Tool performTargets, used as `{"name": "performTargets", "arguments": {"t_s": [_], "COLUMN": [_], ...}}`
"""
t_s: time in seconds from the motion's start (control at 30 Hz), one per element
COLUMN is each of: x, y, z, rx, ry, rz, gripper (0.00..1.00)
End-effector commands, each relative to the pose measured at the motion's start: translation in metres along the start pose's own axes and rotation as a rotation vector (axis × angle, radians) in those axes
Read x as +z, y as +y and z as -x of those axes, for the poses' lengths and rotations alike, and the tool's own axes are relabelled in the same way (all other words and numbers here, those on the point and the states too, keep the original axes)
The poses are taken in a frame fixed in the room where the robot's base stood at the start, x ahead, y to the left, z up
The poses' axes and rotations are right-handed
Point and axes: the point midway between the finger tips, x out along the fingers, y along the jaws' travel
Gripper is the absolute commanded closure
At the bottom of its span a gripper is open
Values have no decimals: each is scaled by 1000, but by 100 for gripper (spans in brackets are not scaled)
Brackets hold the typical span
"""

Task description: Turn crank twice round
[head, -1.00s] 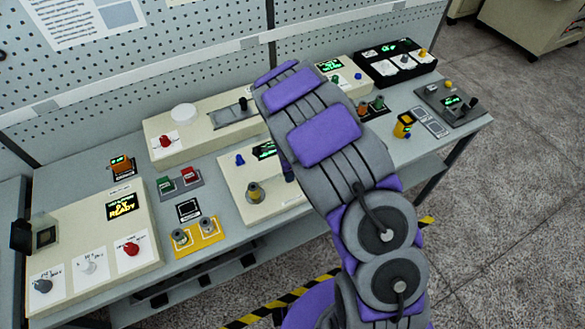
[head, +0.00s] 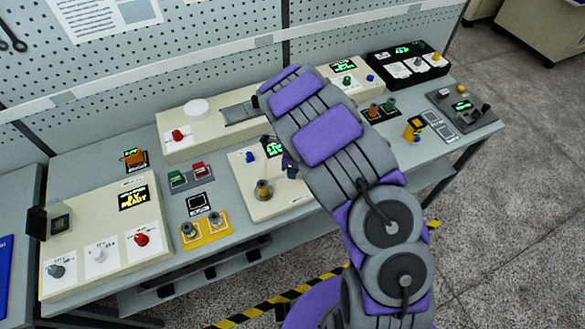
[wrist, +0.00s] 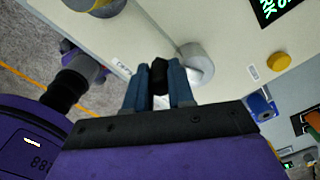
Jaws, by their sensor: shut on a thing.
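My gripper (wrist: 160,88) is shut on a small black handle (wrist: 160,72) between its blue fingers in the wrist view. A grey-white round hub (wrist: 197,62) stands just beyond the fingers on the cream panel; it looks like the crank's hub, but the link between handle and hub is not clear. In the head view my gripper (head: 290,168) is at the right part of the cream winding box (head: 245,180), mostly behind my arm. The crank is hidden there. A brass spindle (head: 263,190) stands on the box, left of my gripper.
A blue knob (head: 250,156) and a green-lit display (head: 273,146) are close by on the box. A yellow button (wrist: 278,62) is right of the hub. A yellow plate with two posts (head: 207,234) lies to the left. A pegboard (head: 200,60) closes the back.

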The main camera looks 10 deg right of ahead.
Motion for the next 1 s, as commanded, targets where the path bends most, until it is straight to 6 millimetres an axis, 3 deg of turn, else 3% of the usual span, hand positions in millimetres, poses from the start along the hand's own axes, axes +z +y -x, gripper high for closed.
{"name": "performTargets", "arguments": {"t_s": [0.1,0.13,0.4,0.73,1.0], "x": [0,0,0,0,0], "y": [-1,-1,0,0,-2], "z": [0,0,0,6,49], "rx": [-2,-2,-1,-1,-6], "ry": [0,0,0,0,0], "rz": [1,2,2,1,2], "gripper": [100,76,51,51,51]}}
